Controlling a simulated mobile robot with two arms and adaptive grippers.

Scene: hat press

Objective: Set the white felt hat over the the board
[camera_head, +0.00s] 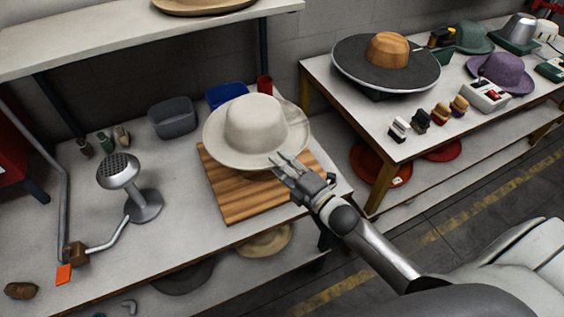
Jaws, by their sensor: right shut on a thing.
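The white felt hat (255,124) is upright, crown up, above the wooden board (243,199) on the left workbench. Its brim covers the board's back part, and the board's front part is bare. I cannot tell whether the brim touches the board. My right gripper (284,167) is shut on the front right edge of the hat's brim, with its arm coming in from the lower right. My left gripper is not in view.
A metal steamer (143,206) stands left of the board. A grey bin (173,118), a blue bin (227,94) and a red cup (265,84) are behind. The right table (393,147) holds several hats and brushes.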

